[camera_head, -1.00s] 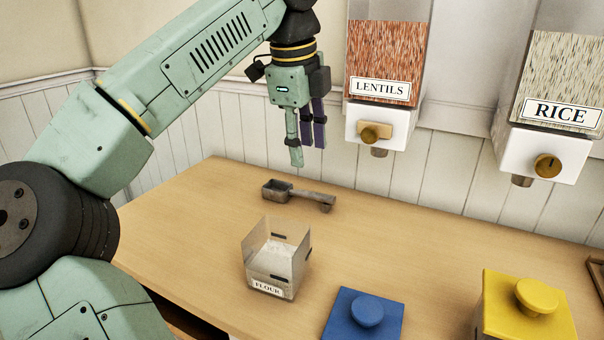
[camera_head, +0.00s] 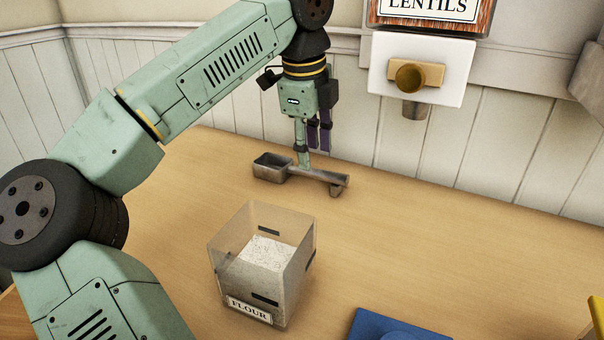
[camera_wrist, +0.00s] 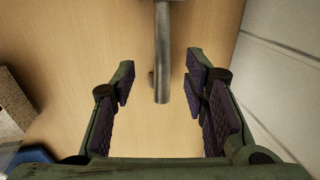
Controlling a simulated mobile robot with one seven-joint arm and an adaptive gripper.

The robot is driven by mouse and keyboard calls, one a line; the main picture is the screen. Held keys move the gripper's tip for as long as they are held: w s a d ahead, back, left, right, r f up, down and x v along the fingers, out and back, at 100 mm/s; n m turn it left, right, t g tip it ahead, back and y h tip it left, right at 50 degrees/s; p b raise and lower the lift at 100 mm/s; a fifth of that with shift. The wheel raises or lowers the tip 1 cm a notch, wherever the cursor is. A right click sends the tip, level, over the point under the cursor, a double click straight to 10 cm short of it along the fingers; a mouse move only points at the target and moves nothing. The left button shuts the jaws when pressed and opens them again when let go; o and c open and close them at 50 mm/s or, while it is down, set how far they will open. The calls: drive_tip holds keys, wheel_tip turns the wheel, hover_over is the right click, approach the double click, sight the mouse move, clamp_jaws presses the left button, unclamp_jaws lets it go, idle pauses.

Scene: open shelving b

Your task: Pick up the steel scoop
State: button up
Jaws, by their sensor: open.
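The steel scoop (camera_head: 312,174) lies on the wooden table, its square bowl to the left and its handle, with a bent end, to the right. My gripper (camera_head: 312,150) points down at the scoop's handle, close to it. In the wrist view the scoop's handle (camera_wrist: 162,60) reaches down from the top edge between the two open fingers (camera_wrist: 158,92), with a gap on each side. The scoop's bowl is out of the wrist view. In the head view the near finger stands in front of the table and handle, and the fingertips' exact height is unclear.
A clear bin labelled FLOUR (camera_head: 262,265), holding white powder, stands in front of the scoop. A blue lid (camera_head: 385,328) is at the bottom edge. A LENTILS dispenser (camera_head: 418,70) hangs on the panelled wall behind. The table right of the scoop is clear.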

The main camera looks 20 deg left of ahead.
sight(313, 168)
drive_tip(key=shift+w+f+p, duration=0.15)
drive_tip(key=shift+w+f, duration=0.1)
drive_tip(key=shift+f, duration=0.6)
drive_tip(key=shift+w+f+p, duration=0.2)
drive_tip(key=shift+f, duration=0.7)
drive_tip(key=shift+w+f+p, duration=0.15)
drive_tip(key=shift+w+f, duration=0.1)
drive_tip(key=shift+f, duration=0.6)
clamp_jaws()
